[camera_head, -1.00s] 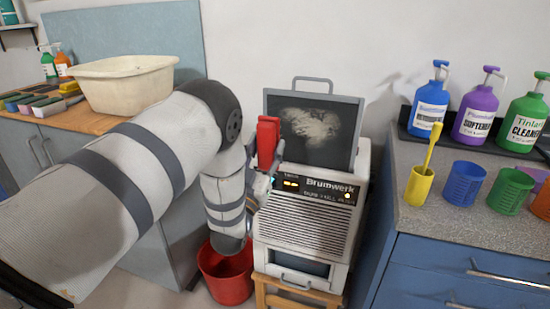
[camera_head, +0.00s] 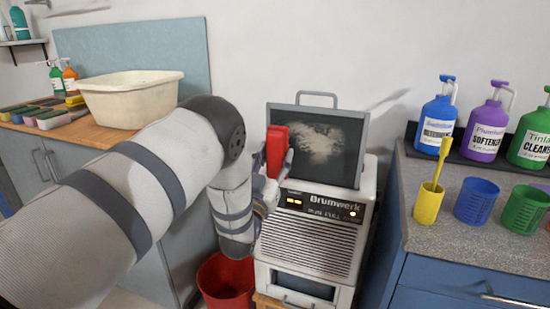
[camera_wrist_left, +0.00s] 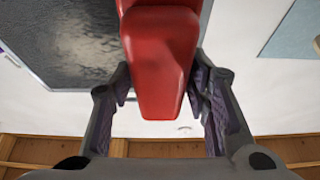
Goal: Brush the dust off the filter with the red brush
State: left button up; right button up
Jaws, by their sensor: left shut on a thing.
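The filter (camera_head: 342,158) is a dark panel in a grey frame with a handle on top, standing upright on the white Brumwerk machine (camera_head: 308,240). A pale patch of dust (camera_head: 318,142) lies on its upper middle. My left gripper (camera_head: 272,178) is shut on the red brush (camera_head: 277,150), held upright at the filter's left edge. In the left wrist view the red brush (camera_wrist_left: 162,65) sits between the fingers, and the filter (camera_wrist_left: 70,45) shows behind it at upper left. I cannot tell whether the brush touches the filter. My right gripper is not in view.
A red bucket (camera_head: 227,283) stands on the floor left of the machine. The right counter (camera_head: 420,236) holds bottles, coloured cups and a yellow cup (camera_head: 428,205) with a yellow tool. A cream basin (camera_head: 130,98) and sponges are on the left counter.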

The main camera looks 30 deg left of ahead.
pick_arm(q)
jog(key=shift+w+a+b, duration=0.2)
jog(key=shift+w+b, duration=0.1)
jog(key=shift+w, duration=0.5)
